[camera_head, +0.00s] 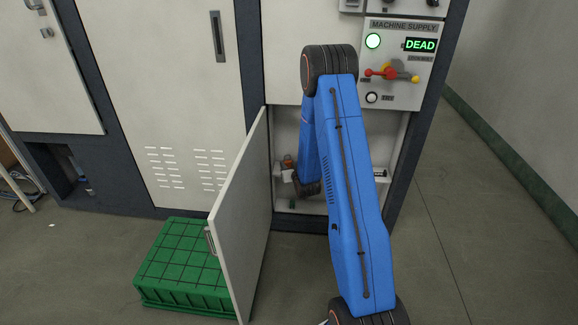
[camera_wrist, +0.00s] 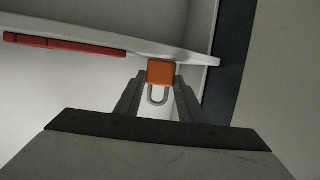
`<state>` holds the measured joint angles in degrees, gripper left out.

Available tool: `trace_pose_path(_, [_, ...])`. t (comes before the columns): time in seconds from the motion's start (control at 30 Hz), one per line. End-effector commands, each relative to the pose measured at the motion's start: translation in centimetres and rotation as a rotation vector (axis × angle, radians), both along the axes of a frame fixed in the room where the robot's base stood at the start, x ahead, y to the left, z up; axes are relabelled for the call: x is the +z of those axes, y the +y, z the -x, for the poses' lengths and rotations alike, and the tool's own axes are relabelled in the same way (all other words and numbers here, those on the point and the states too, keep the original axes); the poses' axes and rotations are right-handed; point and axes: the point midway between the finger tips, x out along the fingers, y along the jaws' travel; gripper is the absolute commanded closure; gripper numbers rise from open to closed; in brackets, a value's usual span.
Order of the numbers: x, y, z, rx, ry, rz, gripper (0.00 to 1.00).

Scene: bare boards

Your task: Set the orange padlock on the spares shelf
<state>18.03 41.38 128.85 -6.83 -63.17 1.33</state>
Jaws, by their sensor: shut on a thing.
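The orange padlock (camera_wrist: 160,72) is between the two fingers of my gripper (camera_wrist: 160,80) in the wrist view, with its grey shackle toward the palm. My gripper is shut on it. The padlock overlaps the pale edge of the spares shelf (camera_wrist: 195,58); I cannot tell whether it touches the shelf. In the head view, the padlock (camera_head: 288,162) is a small orange patch at my gripper (camera_head: 291,171), inside the open cabinet near the left part of the shelf (camera_head: 366,176). My blue arm hides the shelf's middle.
The open cabinet door (camera_head: 241,220) stands close left of my arm. A green crate (camera_head: 160,290) is on the floor beyond it. A red bar (camera_wrist: 65,43) lies along the shelf. A panel above reads "DEAD" (camera_head: 420,45), with a red and yellow handle (camera_head: 390,73).

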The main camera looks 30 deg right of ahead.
Motion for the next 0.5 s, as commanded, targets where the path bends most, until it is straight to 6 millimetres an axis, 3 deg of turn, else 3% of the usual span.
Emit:
trace_pose_path(0.1, [-0.26, 0.0, 0.0, 0.0, 0.0, 0.0, 0.88])
trace_pose_path(0.13, [-0.24, 0.0, -0.01, 0.0, 0.0, 0.0, 0.6])
trace_pose_path(0.2, [-0.22, 0.0, -0.01, 0.0, 0.0, 0.0, 0.46])
trace_pose_path(0.5, [-0.16, 0.0, 0.0, 0.0, 0.0, 0.0, 0.46])
